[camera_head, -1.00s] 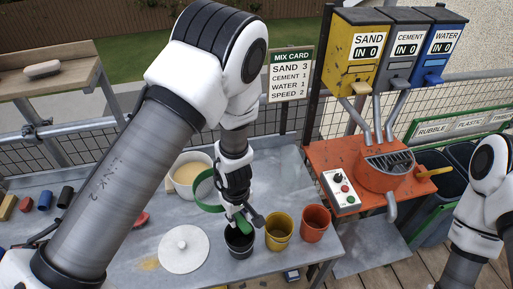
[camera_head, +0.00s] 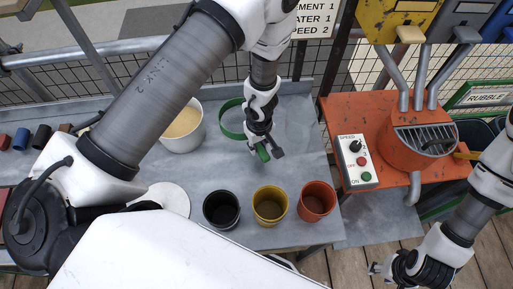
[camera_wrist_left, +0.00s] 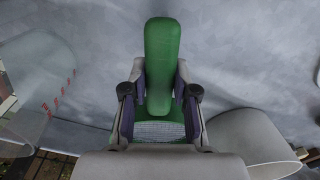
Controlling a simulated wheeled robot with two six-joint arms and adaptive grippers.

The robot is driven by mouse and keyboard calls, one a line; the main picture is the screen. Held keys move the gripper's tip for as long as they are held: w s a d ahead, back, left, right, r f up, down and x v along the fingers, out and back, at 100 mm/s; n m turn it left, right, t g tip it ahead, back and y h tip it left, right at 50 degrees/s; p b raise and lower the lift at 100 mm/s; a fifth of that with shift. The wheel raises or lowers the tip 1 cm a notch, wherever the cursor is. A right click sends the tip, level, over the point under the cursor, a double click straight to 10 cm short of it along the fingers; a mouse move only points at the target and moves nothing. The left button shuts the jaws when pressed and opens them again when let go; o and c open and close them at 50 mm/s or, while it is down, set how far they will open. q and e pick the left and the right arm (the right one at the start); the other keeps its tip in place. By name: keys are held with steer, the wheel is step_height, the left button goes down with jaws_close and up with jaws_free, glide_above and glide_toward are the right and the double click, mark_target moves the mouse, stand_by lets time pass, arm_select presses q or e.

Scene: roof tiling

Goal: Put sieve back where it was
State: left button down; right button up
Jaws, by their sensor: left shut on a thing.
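The sieve has a green ring (camera_head: 231,119) and a green handle (camera_head: 263,153). In the head view it is over the grey table, right of the cream bowl and behind the cups. My left gripper (camera_head: 262,138) is shut on the sieve's handle; the left wrist view shows the handle (camera_wrist_left: 160,65) between the fingers, with grey mesh (camera_wrist_left: 160,131) below. I cannot tell whether the sieve touches the table. My right gripper (camera_head: 392,268) hangs at the lower right, away from the sieve; its finger opening is unclear.
A black cup (camera_head: 221,209), a yellow cup (camera_head: 270,206) and an orange cup (camera_head: 317,201) stand along the table's front. A cream bowl (camera_head: 184,128) stands left of the sieve. The orange mixer (camera_head: 398,150) with its control box (camera_head: 354,160) is at right. The table right of the sieve is clear.

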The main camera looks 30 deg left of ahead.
arm_select(q)
step_height(320, 180, down, 4)
steer(key=shift+w+f+b, duration=0.1)
steer(key=shift+b, duration=1)
steer(key=c, duration=0.9)
jaws_free()
steer(key=shift+r+p, duration=0.4)
steer(key=shift+r, duration=0.05)
step_height(320, 180, up, 12)
steer(key=p, duration=0.7)
steer(key=shift+f, duration=0.15)
